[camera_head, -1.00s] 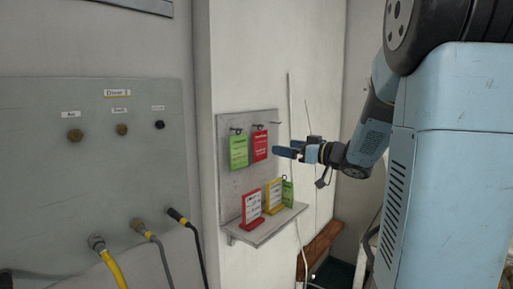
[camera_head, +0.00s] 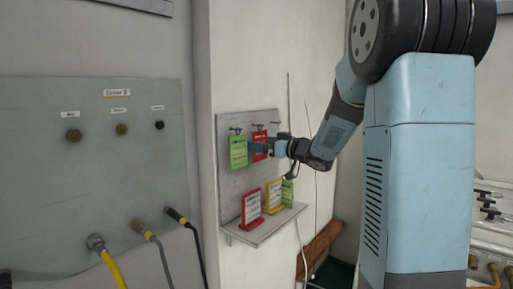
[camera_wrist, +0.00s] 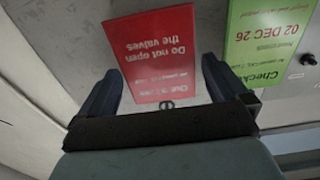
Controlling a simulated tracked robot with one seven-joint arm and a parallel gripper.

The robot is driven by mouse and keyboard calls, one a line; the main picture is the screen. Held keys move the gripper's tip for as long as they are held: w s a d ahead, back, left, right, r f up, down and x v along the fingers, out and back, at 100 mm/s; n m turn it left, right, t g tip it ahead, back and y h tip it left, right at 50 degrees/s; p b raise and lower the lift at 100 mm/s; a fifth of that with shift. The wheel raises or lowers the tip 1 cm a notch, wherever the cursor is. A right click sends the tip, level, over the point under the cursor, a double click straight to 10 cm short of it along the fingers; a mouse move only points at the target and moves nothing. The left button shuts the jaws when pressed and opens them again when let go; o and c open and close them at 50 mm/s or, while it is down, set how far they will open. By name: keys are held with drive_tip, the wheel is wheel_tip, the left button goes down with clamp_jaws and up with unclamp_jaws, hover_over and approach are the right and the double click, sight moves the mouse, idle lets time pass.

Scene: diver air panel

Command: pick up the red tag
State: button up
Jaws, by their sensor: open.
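A red tag (camera_head: 259,141) hangs on the grey board, to the right of a green tag (camera_head: 238,151). In the wrist view the red tag (camera_wrist: 149,55) reads "Do not open the valves" upside down and shows between my two fingers. The green tag also shows at right in the wrist view (camera_wrist: 262,40).
The diver panel (camera_head: 90,180) with knobs and hoses is at left. A cable runs down right of the board.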

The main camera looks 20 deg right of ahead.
drive_tip(key=c, duration=0.9)
drive_tip(key=shift+r, duration=0.3)
drive_tip(key=v, duration=1.8)
